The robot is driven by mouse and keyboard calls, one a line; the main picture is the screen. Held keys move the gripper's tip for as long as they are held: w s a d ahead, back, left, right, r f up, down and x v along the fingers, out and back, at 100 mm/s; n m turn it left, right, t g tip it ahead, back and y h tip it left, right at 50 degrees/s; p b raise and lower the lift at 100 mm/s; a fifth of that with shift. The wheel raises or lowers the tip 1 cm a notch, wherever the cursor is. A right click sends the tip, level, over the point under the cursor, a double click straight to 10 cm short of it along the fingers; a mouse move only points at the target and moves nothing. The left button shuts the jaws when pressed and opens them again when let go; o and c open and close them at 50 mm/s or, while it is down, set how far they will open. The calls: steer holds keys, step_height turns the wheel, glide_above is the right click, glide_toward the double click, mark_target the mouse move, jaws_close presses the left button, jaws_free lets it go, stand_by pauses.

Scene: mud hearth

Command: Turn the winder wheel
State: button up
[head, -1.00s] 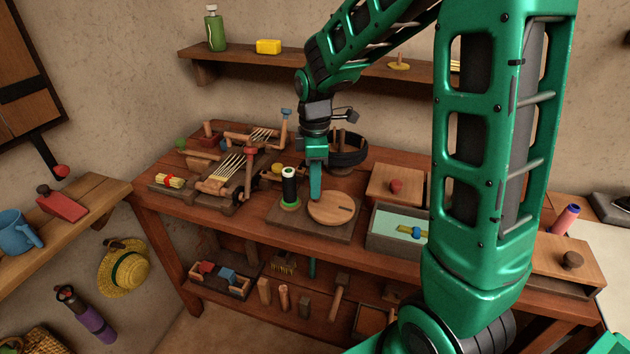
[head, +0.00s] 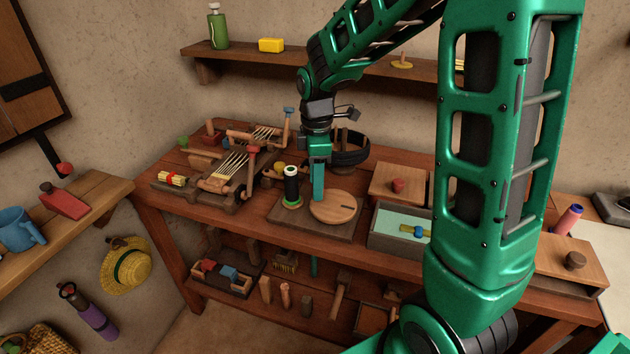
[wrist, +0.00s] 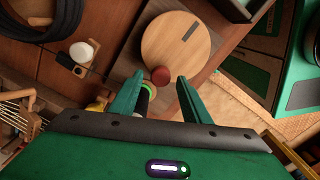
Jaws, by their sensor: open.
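The winder wheel (head: 335,208) is a flat, round wooden disc with a short dark slot, lying on a square base on the workbench. It also shows in the wrist view (wrist: 172,45). A red knob (wrist: 160,75) sits at the disc's near edge in the wrist view; in the head view my gripper hides it. My gripper (head: 318,198) points down at the disc's left edge. In the wrist view its fingers (wrist: 160,80) are open, one on each side of the knob. I cannot tell whether either finger touches it.
A dark spool (head: 291,186) with a green ring stands upright close to the left of my gripper. A black ring-shaped holder (head: 350,150) is behind. A pale-lined tray (head: 392,243) is on the right, and a small wooden loom-like frame (head: 228,172) on the left.

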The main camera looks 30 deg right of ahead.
steer(key=shift+r, duration=0.1)
step_height(320, 180, up, 10)
steer(key=shift+r, duration=0.25)
stand_by(0.6)
